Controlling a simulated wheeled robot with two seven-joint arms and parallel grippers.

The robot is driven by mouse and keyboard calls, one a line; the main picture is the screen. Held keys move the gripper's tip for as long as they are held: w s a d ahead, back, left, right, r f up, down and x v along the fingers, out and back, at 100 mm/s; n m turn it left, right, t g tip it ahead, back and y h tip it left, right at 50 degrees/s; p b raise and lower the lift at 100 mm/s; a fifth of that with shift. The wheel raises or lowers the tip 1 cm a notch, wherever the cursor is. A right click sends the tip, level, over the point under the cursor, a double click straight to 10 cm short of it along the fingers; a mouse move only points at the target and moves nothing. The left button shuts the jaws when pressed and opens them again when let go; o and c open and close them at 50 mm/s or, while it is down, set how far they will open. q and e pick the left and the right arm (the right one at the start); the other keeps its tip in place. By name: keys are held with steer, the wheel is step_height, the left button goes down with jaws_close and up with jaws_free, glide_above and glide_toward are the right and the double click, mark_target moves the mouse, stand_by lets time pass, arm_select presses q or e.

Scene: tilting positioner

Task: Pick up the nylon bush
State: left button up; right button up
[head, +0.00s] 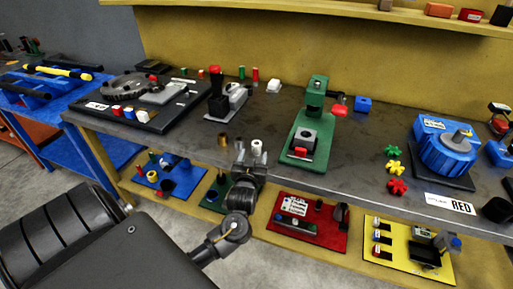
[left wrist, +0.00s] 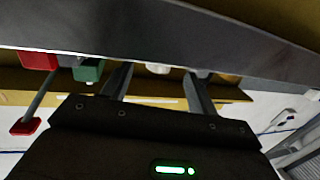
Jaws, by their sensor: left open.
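The nylon bush (head: 257,148) is a small white upright cylinder near the front edge of the grey bench top. In the left wrist view a pale rounded piece that looks like this bush (left wrist: 158,68) shows beyond the bench edge, between my fingers. My left gripper (head: 247,160) is open and empty, in front of the bench edge and just short of the bush. Its two spread fingers (left wrist: 158,88) show in the left wrist view. The gripper partly covers the area around the bush's foot. My right gripper is not in view.
A brass-coloured bush (head: 223,141) and a grey piece stand left of the nylon bush. A green press (head: 314,110) with a red handle stands to the right. The bench's front edge (head: 340,188) runs close to my gripper. Coloured trays, including a red one (head: 330,239), lie on the lower shelf.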

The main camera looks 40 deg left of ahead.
mark_target(256, 148)
arm_select(q)
steer(key=x, duration=0.4)
steer(key=shift+w+a+r+p, duration=0.1)
steer(key=shift+w+a+p, duration=0.05)
steer(key=shift+w+p, duration=0.25)
steer(key=shift+s, duration=0.1)
steer(key=c, duration=1.1)
steer(key=shift+r, duration=0.1)
steer(key=shift+c, duration=0.2)
steer(key=shift+r, duration=0.5)
steer(key=s+d+r, duration=0.1)
steer(key=s+r, duration=1.1)
steer(key=s, duration=0.2)
